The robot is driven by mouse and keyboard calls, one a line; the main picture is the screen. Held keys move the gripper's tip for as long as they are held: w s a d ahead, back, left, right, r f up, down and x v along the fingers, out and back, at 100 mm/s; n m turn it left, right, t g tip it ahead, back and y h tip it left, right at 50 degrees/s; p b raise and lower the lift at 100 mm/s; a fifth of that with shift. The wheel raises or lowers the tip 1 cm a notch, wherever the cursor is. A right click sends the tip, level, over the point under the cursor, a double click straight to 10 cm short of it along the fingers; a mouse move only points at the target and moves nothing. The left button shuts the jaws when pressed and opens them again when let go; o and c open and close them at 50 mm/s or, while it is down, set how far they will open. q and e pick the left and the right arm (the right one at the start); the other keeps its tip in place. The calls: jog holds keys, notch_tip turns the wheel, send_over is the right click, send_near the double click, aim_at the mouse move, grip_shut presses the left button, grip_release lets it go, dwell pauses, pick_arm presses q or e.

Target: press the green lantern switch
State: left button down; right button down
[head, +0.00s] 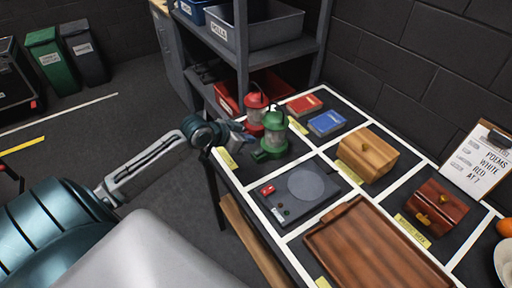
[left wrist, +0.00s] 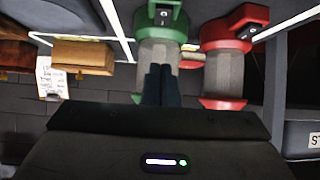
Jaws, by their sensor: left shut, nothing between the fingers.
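The green lantern (head: 275,132) stands upright at the back left of the table, with the red lantern (head: 256,108) just behind it. In the left wrist view, which looks upside down, the green lantern (left wrist: 157,55) is in the middle and the red lantern (left wrist: 226,70) is to its right. A dark switch (left wrist: 164,17) shows on the green base. My left gripper (head: 246,138) is shut and empty, just left of the green lantern. Its closed fingers (left wrist: 162,72) overlap the lantern's glass in the wrist view; I cannot tell whether they touch. My right gripper is not in view.
A red book (head: 304,104) and a blue book (head: 327,122) lie right of the lanterns. A dark turntable-like box (head: 310,205), a wooden box (head: 368,152) and a brown tray (head: 372,250) lie nearer. A shelf (head: 282,55) stands behind.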

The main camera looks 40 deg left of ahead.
aim_at(264, 149)
pick_arm(q)
jog(key=x, duration=0.3)
jog(key=shift+w+d+f, duration=0.1)
jog(key=shift+w+d, duration=0.05)
jog(key=shift+w, duration=0.05)
notch_tip(264, 149, down, 2)
jog(key=shift+f+p, duration=0.25)
jog(key=shift+p, duration=0.35)
jog(key=shift+w+f, duration=0.15)
jog(key=shift+f, duration=0.6)
jog(key=shift+w+r+p, duration=0.1)
jog(key=shift+p, duration=0.55)
jog(key=shift+f+g, duration=0.25)
jog(key=shift+g, duration=0.05)
jog(key=shift+w+d, duration=0.1)
